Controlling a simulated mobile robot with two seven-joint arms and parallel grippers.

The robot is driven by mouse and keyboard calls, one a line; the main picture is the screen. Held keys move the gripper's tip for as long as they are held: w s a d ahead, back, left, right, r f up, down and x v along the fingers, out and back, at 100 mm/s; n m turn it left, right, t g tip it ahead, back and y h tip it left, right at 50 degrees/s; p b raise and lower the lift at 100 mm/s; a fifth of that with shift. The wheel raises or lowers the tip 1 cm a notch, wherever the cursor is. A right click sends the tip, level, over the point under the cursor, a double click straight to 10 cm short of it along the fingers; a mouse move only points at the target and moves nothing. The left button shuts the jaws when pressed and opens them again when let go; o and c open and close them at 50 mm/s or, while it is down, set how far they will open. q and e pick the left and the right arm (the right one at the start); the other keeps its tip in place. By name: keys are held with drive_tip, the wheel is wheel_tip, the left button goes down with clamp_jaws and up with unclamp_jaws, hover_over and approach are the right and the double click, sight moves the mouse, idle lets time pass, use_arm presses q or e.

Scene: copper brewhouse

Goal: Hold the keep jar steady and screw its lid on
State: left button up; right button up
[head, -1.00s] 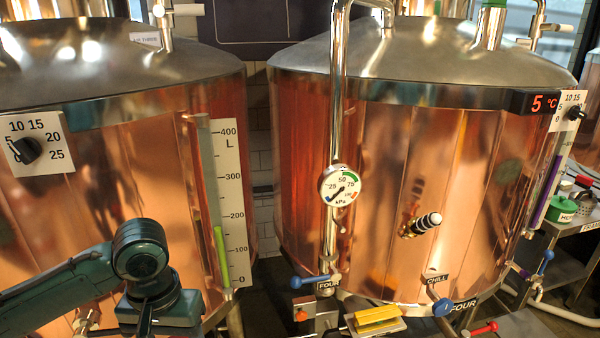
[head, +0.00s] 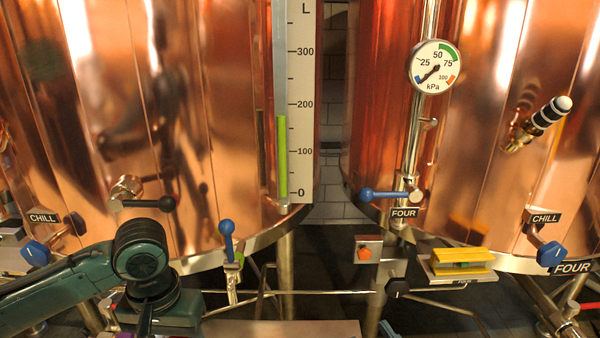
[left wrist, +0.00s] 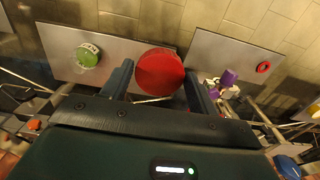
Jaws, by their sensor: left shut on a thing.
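In the left wrist view a round red lid (left wrist: 160,72) sits between the two fingers of my left gripper (left wrist: 160,85), which is shut on it. Whether a jar is under the lid is hidden. The head view shows only my dark green left arm at the lower left; its fingertips and the lid are out of sight there. My right gripper is in neither view. I cannot make out the keep jar for certain.
The left wrist view shows a steel shelf (left wrist: 112,25) with a labelled green-topped item (left wrist: 88,55), a second steel surface (left wrist: 225,55) with a red ring (left wrist: 263,67), and purple-and-white items (left wrist: 226,80). Copper tanks (head: 190,120) with valves and a pressure gauge (head: 435,66) fill the head view.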

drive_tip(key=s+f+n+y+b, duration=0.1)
drive_tip(key=b, duration=0.3)
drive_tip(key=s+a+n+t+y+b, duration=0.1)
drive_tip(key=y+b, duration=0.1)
drive_tip(key=b, duration=0.2)
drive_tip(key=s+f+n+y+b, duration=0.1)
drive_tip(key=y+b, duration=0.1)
drive_tip(key=b, duration=0.2)
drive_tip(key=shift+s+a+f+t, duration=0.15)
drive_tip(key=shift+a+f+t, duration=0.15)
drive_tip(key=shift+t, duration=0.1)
